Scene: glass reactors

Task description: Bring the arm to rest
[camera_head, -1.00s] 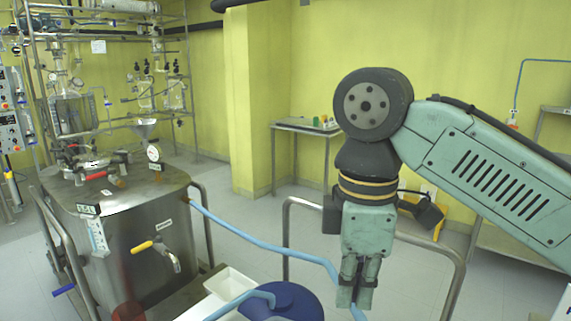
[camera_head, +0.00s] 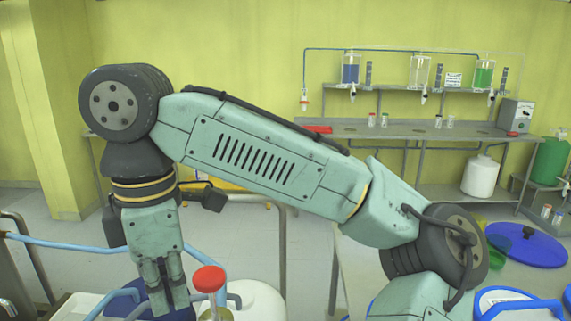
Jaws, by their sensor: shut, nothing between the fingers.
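My gripper (camera_head: 166,285) hangs down at the lower left, with its fingers together and nothing between them. My arm rises from the lower right, runs across the middle of the view and bends down at the left to the gripper. Below and around the fingertips are a dark blue drum (camera_head: 150,305) and light blue hoses (camera_head: 60,246). I cannot tell how far the fingertips are from the drum.
A workbench (camera_head: 400,131) with bottles stands at the back right. A blue lid (camera_head: 527,246) lies at the right.

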